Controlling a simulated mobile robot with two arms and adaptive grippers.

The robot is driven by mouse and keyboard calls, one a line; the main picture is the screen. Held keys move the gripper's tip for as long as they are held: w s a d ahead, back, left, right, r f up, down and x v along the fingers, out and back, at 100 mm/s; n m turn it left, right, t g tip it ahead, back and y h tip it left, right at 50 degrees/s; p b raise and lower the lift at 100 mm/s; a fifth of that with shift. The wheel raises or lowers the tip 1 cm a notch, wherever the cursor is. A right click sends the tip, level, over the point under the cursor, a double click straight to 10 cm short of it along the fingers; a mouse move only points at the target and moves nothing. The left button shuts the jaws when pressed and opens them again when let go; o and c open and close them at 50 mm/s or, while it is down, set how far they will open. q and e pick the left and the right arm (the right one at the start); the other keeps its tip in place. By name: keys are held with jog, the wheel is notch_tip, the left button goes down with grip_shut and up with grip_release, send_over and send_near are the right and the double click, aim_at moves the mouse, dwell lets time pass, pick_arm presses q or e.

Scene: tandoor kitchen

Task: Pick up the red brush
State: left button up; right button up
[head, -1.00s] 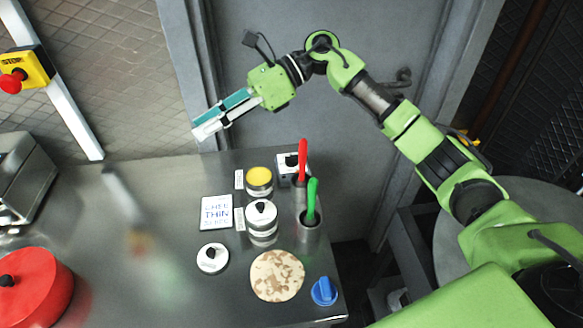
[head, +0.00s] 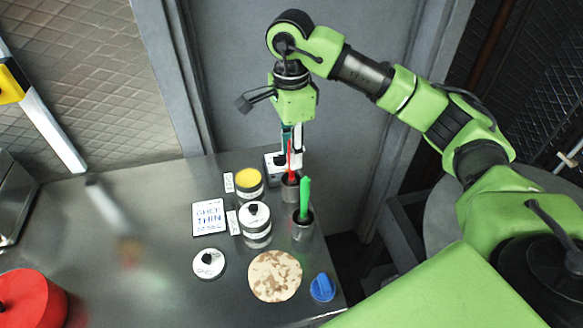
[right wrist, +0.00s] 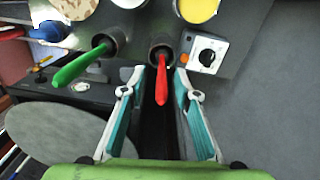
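The red brush (head: 290,162) stands handle up in a metal cup (head: 290,194) near the table's far right corner. My right gripper (head: 291,140) hangs pointing down just behind and above it, partly overlapping the handle. In the right wrist view the gripper (right wrist: 158,82) is open, and the red brush (right wrist: 162,85) shows between its two fingers, apparently untouched. The cup (right wrist: 162,50) lies just beyond the fingertips. My left gripper is in neither view.
A green brush (head: 304,200) stands in a second cup (head: 303,230) close by. A white box (head: 271,166), a yellow-topped tin (head: 249,180), a black-knobbed canister (head: 255,228) and a flatbread (head: 275,276) are near. The table's left middle is mostly clear.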

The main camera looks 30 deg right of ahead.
aim_at(292, 179)
jog(key=shift+f, duration=0.6)
jog(key=shift+f+p, duration=0.3)
jog(key=shift+p, duration=0.15)
notch_tip(292, 179, down, 4)
jog(key=shift+d+r+p, duration=0.1)
jog(key=shift+r+p, duration=0.05)
jog(key=shift+p, duration=0.75)
jog(key=shift+f, duration=0.45)
jog(key=shift+w, duration=0.1)
grip_shut()
